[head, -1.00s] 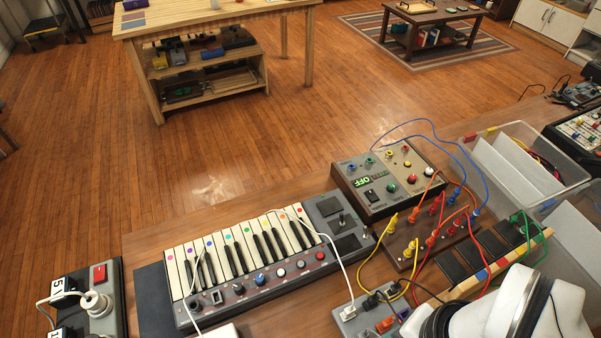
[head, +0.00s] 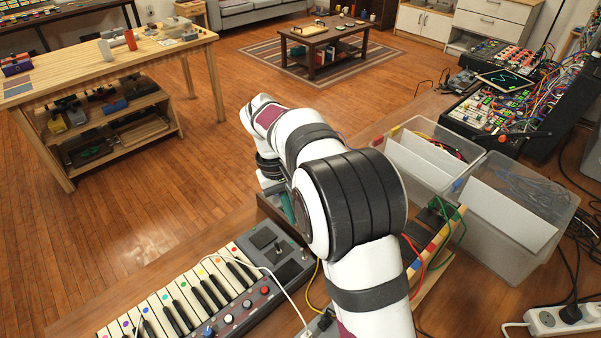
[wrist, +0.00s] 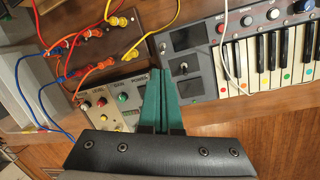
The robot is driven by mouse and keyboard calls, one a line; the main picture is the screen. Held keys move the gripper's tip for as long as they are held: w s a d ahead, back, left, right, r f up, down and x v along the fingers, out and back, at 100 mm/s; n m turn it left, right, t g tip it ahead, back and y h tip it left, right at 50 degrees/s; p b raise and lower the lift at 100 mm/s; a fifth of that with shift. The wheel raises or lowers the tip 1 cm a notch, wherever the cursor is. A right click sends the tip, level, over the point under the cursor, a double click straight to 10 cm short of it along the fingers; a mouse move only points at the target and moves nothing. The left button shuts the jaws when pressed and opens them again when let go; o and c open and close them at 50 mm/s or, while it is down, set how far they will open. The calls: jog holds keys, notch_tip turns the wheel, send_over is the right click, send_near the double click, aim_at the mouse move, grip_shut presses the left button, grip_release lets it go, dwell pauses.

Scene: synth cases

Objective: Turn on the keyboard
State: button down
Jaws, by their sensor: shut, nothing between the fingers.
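The keyboard (head: 293,270) lies on the bench at the lower left of the head view, cut off by the bottom edge. It has white and black keys with coloured dots and a row of knobs. In the wrist view, the keyboard (wrist: 197,85) is at the right, with a small toggle switch (wrist: 183,68) on its grey end panel. My gripper (wrist: 160,70) has two teal fingers shut together and empty. In the picture, its tips are just left of the switch; I cannot tell the height gap. In the head view, my arm partly hides my gripper (head: 288,207).
A grey box (wrist: 118,97) with coloured buttons is left of my fingers in the wrist view. Patch cables on a wooden panel (wrist: 98,45) lie above it. A white cable (head: 283,283) crosses the keyboard. Clear bins (head: 510,235) stand at the right.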

aim_at(297, 249)
jog(key=shift+w+a+f+n, duration=0.3)
jog(key=shift+w+a+f, duration=0.35)
jog(key=shift+w+f, duration=0.1)
jog(key=shift+s, duration=0.1)
jog(key=f, duration=0.3)
jog(key=d+f, duration=0.1)
jog(key=f, duration=0.2)
jog(key=d+f, duration=0.1)
jog(key=f, duration=0.2)
jog(key=shift+s+f, duration=0.1)
jog(key=shift+f, duration=0.3)
